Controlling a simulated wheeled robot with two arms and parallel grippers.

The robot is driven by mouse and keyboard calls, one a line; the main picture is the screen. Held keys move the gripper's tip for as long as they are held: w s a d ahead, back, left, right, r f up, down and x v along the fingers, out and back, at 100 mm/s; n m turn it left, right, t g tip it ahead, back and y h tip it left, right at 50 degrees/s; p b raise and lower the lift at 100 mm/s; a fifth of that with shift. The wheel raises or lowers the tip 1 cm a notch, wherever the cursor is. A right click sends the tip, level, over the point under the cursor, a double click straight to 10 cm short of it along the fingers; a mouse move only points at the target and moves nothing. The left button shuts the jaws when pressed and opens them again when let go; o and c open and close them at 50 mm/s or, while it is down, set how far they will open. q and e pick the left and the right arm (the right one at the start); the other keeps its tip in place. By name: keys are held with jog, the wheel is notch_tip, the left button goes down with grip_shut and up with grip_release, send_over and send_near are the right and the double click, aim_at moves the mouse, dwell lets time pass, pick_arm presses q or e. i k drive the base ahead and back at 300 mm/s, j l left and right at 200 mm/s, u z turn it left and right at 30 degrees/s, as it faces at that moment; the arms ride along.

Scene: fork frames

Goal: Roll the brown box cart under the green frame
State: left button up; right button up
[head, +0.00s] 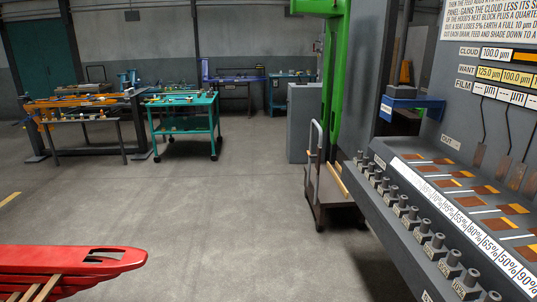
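The brown box cart (331,188) stands at right centre on the floor, with an upright metal handle and small wheels. Its right part is hidden behind the grey console. The green frame (342,75) rises just behind the cart, a tall post with a short green piece jutting left at the top. The foot of the post is hidden, so I cannot tell how far the cart is under the frame. Neither of my grippers is in view.
The grey console (390,215) with several knobs fills the right side. A red slotted part (110,257) lies at lower left. A teal wheeled table (186,100) and an orange-topped bench (75,102) stand at back left. The middle floor is clear.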

aim_at(324, 189)
jog(key=i, duration=2.5)
